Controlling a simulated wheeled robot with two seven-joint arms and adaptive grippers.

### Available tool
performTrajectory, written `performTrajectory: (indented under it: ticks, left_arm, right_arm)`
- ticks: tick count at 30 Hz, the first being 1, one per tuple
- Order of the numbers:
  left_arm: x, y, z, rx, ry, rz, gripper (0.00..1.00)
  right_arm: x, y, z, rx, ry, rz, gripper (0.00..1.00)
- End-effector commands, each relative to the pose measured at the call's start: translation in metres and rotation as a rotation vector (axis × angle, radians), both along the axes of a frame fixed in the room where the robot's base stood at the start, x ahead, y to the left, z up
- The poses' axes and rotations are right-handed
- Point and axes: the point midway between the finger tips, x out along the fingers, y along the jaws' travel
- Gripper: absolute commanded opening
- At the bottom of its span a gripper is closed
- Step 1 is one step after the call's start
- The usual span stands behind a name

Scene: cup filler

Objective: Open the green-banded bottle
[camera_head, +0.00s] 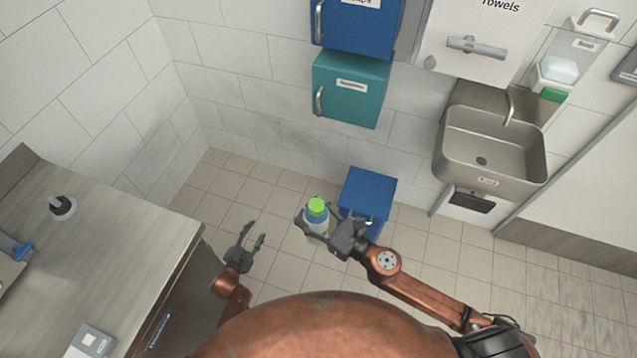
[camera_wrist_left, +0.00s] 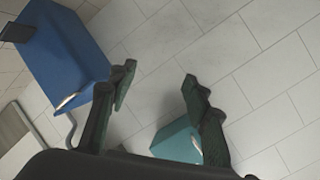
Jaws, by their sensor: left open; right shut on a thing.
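The bottle (camera_head: 316,222) is held in front of me in the head view, with a bright green cap (camera_head: 317,205) on top and a blue part just below it. My right gripper (camera_head: 322,228) is shut around the bottle's body, which its fingers partly hide. A green band cannot be told apart at this size. My left gripper (camera_head: 254,240) is open and empty, to the left of the bottle and apart from it. In the left wrist view its two fingers (camera_wrist_left: 158,85) stand wide apart with nothing between them; the bottle does not show there.
A grey counter (camera_head: 120,230) lies at the left. A blue bin (camera_head: 368,190) stands on the floor behind the bottle. A teal cabinet (camera_head: 350,90), a blue cabinet (camera_head: 357,28) and a sink (camera_head: 490,145) are on the back wall. The space between my grippers is clear.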

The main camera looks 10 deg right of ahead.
Motion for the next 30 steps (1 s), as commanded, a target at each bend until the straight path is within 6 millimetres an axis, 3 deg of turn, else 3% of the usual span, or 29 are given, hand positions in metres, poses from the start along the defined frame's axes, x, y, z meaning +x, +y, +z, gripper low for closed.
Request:
performTrajectory:
  ticks: [1,6,15,23,30]
  left_arm:
    - [0.014,-0.011,0.021,0.011,-0.051,-0.034,0.45]
    - [0.046,-0.049,0.084,0.057,-0.221,-0.15,0.45]
    - [0.079,-0.12,0.203,0.16,-0.554,-0.365,0.45]
    - [0.077,-0.185,0.308,0.271,-0.887,-0.566,0.45]
    - [0.047,-0.246,0.4,0.391,-1.242,-0.768,0.45]
  right_arm:
    - [0.0,0.0,0.002,0.001,-0.003,0.0,0.0]
    - [0.0,0.0,0.002,0.001,-0.003,0.0,0.0]
    - [0.0,0.0,0.002,0.001,-0.003,0.0,0.0]
    - [0.0,0.0,0.002,0.001,-0.003,0.0,0.0]
    - [0.0,0.0,0.002,0.001,-0.003,0.0,0.0]
